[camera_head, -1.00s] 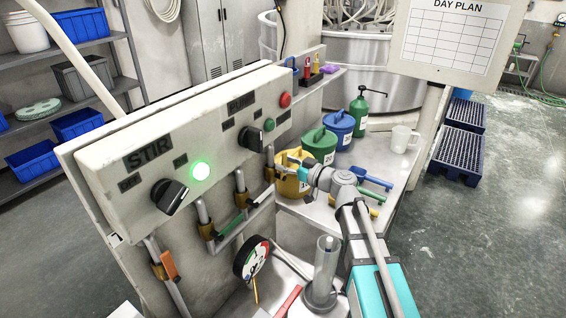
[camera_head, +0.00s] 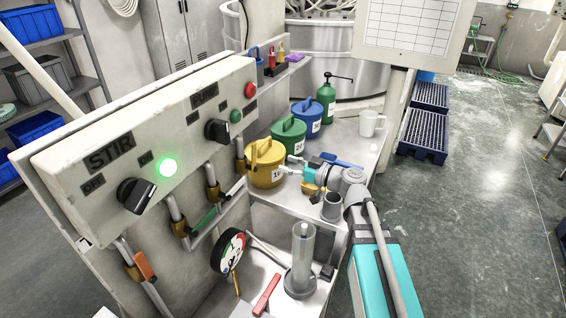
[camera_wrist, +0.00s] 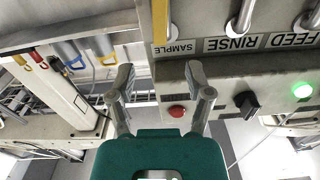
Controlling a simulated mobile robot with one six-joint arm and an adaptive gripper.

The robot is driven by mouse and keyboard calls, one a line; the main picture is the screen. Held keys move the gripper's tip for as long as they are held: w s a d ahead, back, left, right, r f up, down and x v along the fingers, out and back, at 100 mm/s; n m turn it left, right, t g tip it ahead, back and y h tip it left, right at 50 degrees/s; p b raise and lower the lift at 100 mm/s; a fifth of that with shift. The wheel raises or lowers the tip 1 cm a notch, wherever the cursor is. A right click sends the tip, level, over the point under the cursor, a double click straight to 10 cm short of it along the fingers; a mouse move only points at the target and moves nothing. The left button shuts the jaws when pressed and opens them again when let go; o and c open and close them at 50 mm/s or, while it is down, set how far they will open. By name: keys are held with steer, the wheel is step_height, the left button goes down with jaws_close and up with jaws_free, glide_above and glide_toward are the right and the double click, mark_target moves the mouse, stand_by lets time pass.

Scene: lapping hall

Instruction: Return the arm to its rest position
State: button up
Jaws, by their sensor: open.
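My gripper (camera_head: 289,168) is in the head view just right of the yellow lidded tub (camera_head: 265,166), above the grey bench (camera_head: 345,150). I cannot tell whether it touches the tub. In the wrist view my gripper (camera_wrist: 161,85) has its two grey fingers spread, with nothing between them. My arm reaches in from the lower right, bent at the grey joint by the bench's right edge. The control panel (camera_head: 130,120) with a lit green lamp (camera_head: 167,167) stands left of the gripper.
Green (camera_head: 289,137) and blue (camera_head: 307,118) tubs, a green pump bottle (camera_head: 326,100) and a white mug (camera_head: 371,123) stand behind. A clear cylinder (camera_head: 301,255) and a round gauge (camera_head: 229,250) are nearer.

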steer(key=shift+d, duration=0.1)
stand_by(0.5)
steer(key=s+d+f+m+g+h+p, duration=0.35)
steer(key=s+d+f+m+h, duration=0.3)
steer(key=d+f+h, duration=0.35)
steer(key=s+d+f+m+g+h, duration=0.3)
steer(key=s+d+m+h, duration=0.3)
steer(key=d, duration=0.5)
steer(key=shift+f+h+p, duration=0.3)
steer(key=shift+f+p, duration=0.15)
steer(key=shift+f, duration=0.1)
steer(key=shift+s, duration=0.1)
stand_by(2.5)
